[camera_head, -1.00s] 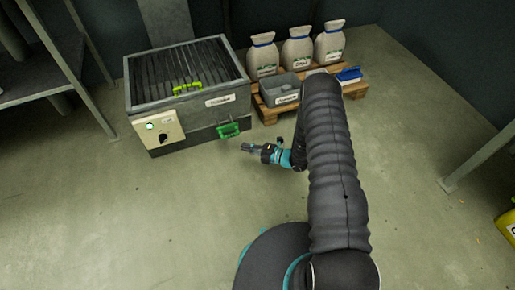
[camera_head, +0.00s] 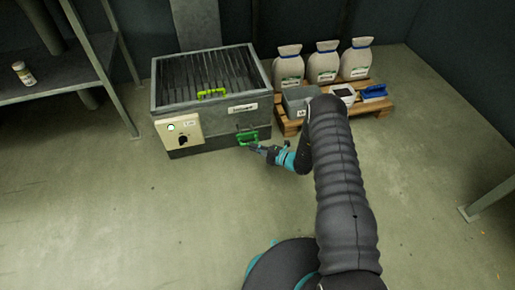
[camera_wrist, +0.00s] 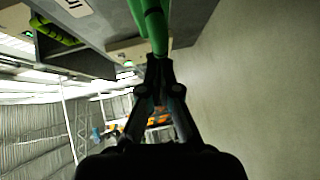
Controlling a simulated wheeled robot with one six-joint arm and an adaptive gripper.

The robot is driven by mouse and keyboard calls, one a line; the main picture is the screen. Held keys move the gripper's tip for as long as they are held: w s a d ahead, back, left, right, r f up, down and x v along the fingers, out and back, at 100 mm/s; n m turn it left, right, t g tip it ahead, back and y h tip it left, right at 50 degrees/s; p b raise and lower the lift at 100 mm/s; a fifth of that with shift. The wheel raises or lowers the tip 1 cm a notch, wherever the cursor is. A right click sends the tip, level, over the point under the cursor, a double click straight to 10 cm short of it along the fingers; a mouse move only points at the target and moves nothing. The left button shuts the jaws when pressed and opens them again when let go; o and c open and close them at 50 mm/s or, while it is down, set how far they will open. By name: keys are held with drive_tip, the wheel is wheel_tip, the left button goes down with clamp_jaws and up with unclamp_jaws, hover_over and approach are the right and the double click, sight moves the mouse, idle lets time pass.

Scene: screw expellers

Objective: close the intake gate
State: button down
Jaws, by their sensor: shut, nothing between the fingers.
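A grey metal machine (camera_head: 222,132) with a slatted open top stands on the floor. A yellow-green handle (camera_head: 211,93) sits at its top front; I cannot tell whether this is the intake gate's. A green handle (camera_head: 247,136) is on the lower front, right of centre. My gripper (camera_head: 254,147) is shut and empty, with its tips right at the green handle's lower edge. In the wrist view the green handle's bar (camera_wrist: 155,25) lies just beyond my gripper's closed tips (camera_wrist: 159,60). Whether they touch is unclear. The yellow-green handle (camera_wrist: 55,30) shows there at upper left.
A control box (camera_head: 180,131) with a lit green lamp and a dark knob is on the machine's left front. A pallet (camera_head: 291,127) with several sacks, a grey bin (camera_head: 299,99) and a blue item (camera_head: 374,91) stands at right. The foreground floor is clear.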

sight(247, 136)
drive_tip(key=w+b, duration=0.2)
drive_tip(key=w+a+b, duration=0.1)
drive_tip(key=w+b, duration=0.1)
drive_tip(key=shift+f, duration=0.25)
drive_tip(key=shift+w+a+r, duration=0.1)
drive_tip(key=shift+w+r, duration=0.15)
drive_tip(key=shift+w, duration=0.25)
drive_tip(key=shift+w+a+r, duration=0.1)
drive_tip(key=shift+a+r, duration=0.05)
drive_tip(key=s+d+r+p, duration=0.1)
drive_tip(key=s+d, duration=0.8)
drive_tip(key=d, duration=0.1)
drive_tip(key=shift+s+r+p, duration=0.2)
drive_tip(key=shift+r+p, duration=0.15)
drive_tip(key=shift+p, duration=0.05)
drive_tip(key=shift+d, duration=0.1)
